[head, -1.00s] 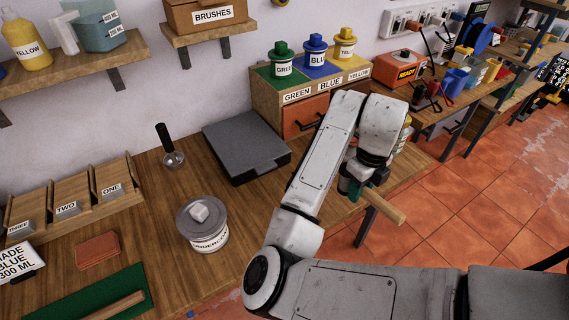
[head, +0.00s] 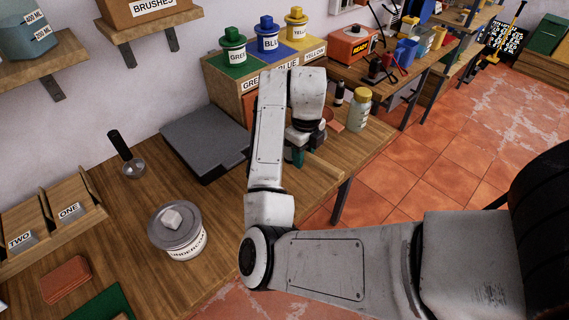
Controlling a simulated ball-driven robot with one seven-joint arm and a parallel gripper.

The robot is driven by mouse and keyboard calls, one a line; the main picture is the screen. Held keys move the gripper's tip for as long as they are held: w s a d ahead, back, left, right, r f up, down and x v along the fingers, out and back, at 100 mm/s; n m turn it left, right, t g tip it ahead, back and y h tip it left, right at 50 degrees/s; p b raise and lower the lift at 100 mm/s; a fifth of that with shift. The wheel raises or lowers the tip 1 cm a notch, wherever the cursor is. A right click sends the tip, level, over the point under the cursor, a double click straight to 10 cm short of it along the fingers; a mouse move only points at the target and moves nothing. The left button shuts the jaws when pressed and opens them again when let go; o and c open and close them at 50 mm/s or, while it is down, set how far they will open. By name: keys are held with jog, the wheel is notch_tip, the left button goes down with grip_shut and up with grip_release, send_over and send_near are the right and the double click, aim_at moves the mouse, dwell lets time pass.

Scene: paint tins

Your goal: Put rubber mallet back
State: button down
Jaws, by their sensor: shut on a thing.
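The rubber mallet shows only as a pale wooden handle (head: 325,171), sticking out to the lower right of my gripper, close to the bench's front edge. Its head is hidden or cannot be told apart behind my wrist. My gripper (head: 299,157), with green fingertips, is shut on the mallet at the right part of the wooden bench (head: 225,215), in front of the colour stand. My arm hides much of the grip. Whether the mallet touches the bench cannot be told.
A grey-lidded undercoat tin (head: 180,240), a dark flat case (head: 205,140) and a black-handled strainer (head: 128,158) stand left of my arm. A yellow-lidded jar (head: 358,113) and dark bottle (head: 339,94) stand right of my gripper. The colour stand (head: 228,83) is behind.

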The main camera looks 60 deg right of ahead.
jog(key=w+f, duration=0.1)
jog(key=w+d+f, duration=0.1)
jog(key=w+f, duration=0.1)
jog(key=w+d+f, duration=0.1)
jog(key=w+f, duration=0.1)
jog(key=shift+w+d, duration=0.15)
jog(key=shift+d, duration=0.05)
jog(key=shift+w+d+f, duration=0.25)
jog(key=shift+w+f, duration=0.2)
jog(key=shift+f, duration=0.1)
jog(key=shift+w+d+f, duration=0.1)
jog(key=shift+w+f, duration=0.1)
jog(key=shift+f, duration=0.3)
jog(key=shift+w+d+f, duration=0.1)
jog(key=shift+w+f, duration=0.05)
jog(key=shift+f, duration=0.3)
jog(key=shift+a+f+p, duration=0.1)
jog(key=shift+f+p, duration=0.5)
jog(key=shift+f, duration=0.3)
jog(key=c, duration=1.1)
grip_release()
jog(key=shift+s+f, duration=0.1)
jog(key=o, duration=0.3)
